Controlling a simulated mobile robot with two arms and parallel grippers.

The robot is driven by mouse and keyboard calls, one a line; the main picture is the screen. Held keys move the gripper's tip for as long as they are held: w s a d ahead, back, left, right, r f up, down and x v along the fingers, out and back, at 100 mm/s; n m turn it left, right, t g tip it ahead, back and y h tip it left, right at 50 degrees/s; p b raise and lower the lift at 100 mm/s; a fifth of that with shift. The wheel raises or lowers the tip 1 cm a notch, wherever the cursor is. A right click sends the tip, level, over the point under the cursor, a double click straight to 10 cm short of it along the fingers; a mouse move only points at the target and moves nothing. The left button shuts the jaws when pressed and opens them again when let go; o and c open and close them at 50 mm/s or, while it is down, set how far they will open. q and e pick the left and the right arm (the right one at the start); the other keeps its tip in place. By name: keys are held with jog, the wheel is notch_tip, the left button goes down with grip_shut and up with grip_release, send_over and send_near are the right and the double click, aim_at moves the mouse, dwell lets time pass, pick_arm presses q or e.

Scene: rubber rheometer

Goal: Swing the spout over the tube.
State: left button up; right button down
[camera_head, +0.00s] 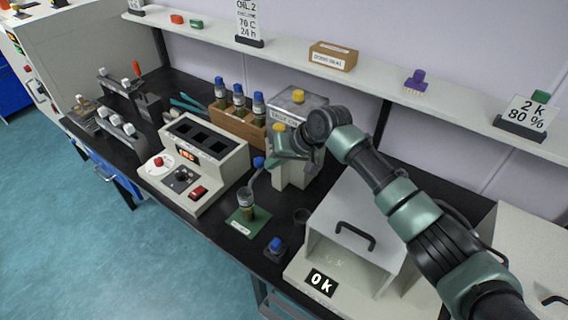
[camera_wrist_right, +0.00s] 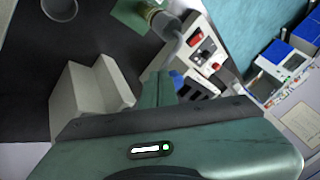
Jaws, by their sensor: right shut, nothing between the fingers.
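The grey dispenser (camera_head: 293,170), with a yellow knob on top, stands on the black bench. Its thin grey spout (camera_head: 252,179) carries a blue knob (camera_head: 258,162) and slants down toward the tube; its end appears at or just above the tube's mouth. The tube (camera_head: 248,210) stands upright on a green mat (camera_head: 237,224), with a clear funnel-like top. In the right wrist view the tube (camera_wrist_right: 156,17) is at the top and the blue knob (camera_wrist_right: 177,77) lies beside the fingers. My right gripper (camera_head: 272,161) is shut and empty, close to the blue knob; contact is unclear. My left gripper is out of view.
A control box with dark wells (camera_head: 208,143) stands left of the tube. A wooden rack (camera_head: 238,122) of blue-capped bottles is behind. A white cabinet with a black handle (camera_head: 355,236) stands right, under my right arm. A small blue-knobbed piece (camera_head: 276,246) sits near the front edge.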

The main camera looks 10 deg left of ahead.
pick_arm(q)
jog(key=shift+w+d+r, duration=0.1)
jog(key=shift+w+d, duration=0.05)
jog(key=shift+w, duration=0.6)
pick_arm(e)
jog(key=shift+a, duration=1.05)
